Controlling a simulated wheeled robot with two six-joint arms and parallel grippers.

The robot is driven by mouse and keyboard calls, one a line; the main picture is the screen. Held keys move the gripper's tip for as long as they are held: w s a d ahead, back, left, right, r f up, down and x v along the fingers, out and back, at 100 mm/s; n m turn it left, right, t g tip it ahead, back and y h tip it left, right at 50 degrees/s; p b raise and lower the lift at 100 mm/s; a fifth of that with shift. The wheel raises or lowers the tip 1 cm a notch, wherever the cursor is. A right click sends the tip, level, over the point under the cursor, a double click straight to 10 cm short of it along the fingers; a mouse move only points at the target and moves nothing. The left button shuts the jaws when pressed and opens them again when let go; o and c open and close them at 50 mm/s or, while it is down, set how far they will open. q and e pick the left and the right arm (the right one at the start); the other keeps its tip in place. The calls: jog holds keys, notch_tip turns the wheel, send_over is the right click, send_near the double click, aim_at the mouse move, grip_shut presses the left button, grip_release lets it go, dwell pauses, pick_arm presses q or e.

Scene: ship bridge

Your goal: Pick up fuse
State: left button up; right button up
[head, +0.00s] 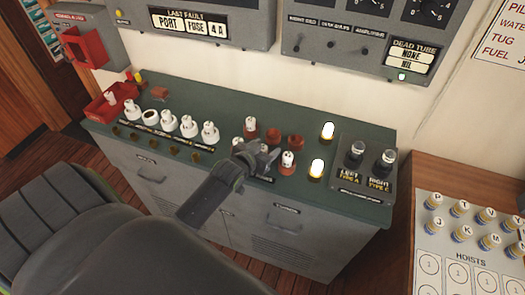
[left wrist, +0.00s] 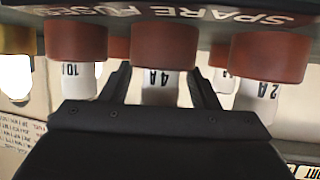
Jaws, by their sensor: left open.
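My left gripper (head: 262,155) is over the spare-fuse area of the green console top, coming from the front. In the left wrist view, which is upside down, its open fingers (left wrist: 160,92) stand on either side of a white fuse marked 4 A (left wrist: 156,88), with gaps visible beside it. This fuse sits in a red-brown socket (left wrist: 163,43). A 10 A fuse (left wrist: 77,80) is to its left and a 2 A fuse (left wrist: 257,97) to its right, each in its own socket. In the head view the gripper largely hides the 4 A fuse. My right gripper is not in view.
A fault panel (head: 203,22) reads PORT FUSE 4 A. White fuse holders (head: 188,127) line the console's left part, near a red tray (head: 110,103). Lit lamps (head: 316,168) and a two-post tester (head: 368,170) stand to the right.

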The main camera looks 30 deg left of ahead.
pick_arm(q)
jog(key=shift+w+f, duration=0.1)
jog(key=shift+w, duration=0.1)
jog(key=shift+c, duration=0.3)
jog(key=c, duration=1)
